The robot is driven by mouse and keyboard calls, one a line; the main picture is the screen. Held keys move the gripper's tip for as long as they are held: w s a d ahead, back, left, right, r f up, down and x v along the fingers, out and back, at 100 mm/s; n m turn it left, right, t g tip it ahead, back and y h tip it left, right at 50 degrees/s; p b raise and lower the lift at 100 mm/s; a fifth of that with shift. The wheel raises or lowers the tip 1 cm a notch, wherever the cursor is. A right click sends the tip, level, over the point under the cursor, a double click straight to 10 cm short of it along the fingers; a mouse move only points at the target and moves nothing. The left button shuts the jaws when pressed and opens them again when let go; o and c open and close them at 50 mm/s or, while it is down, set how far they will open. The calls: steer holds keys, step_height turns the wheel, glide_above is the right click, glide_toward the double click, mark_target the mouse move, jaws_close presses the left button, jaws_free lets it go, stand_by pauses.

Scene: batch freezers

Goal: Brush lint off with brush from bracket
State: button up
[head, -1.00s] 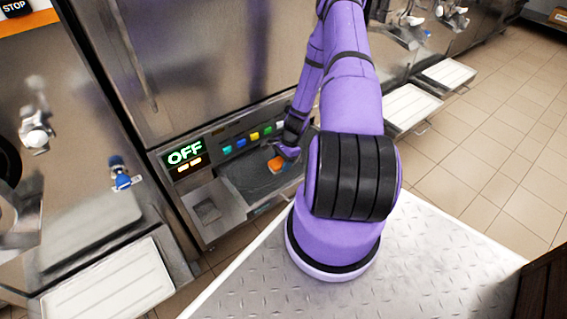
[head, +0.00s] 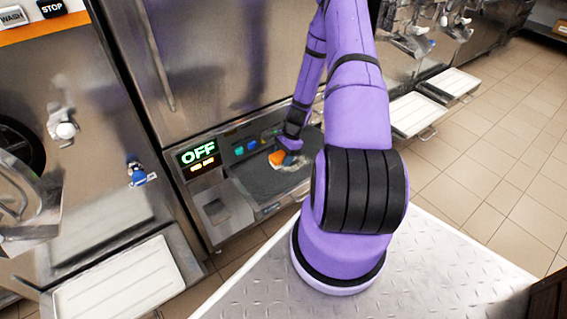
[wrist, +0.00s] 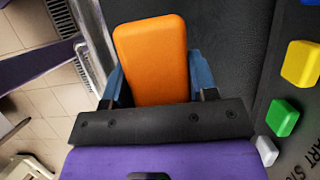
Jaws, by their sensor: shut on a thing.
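My gripper (head: 290,148) is over the dark grey recessed panel (head: 252,181) at the front of the freezer. Its blue fingers are shut on an orange block (head: 277,157), which looks like the brush's handle. In the wrist view the orange block (wrist: 152,50) sits between the two fingers of my gripper (wrist: 158,78), with its broad face toward the camera. Its bristles are hidden, and I cannot tell whether it touches the panel.
Coloured buttons line the panel's back edge, among them a green button (wrist: 282,118) and a yellow button (wrist: 300,63). A green OFF display (head: 198,152) is at left. White drip trays (head: 130,285) project from neighbouring machines. Tiled floor (head: 480,150) is open at right.

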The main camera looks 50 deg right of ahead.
steer(key=shift+r, duration=1.05)
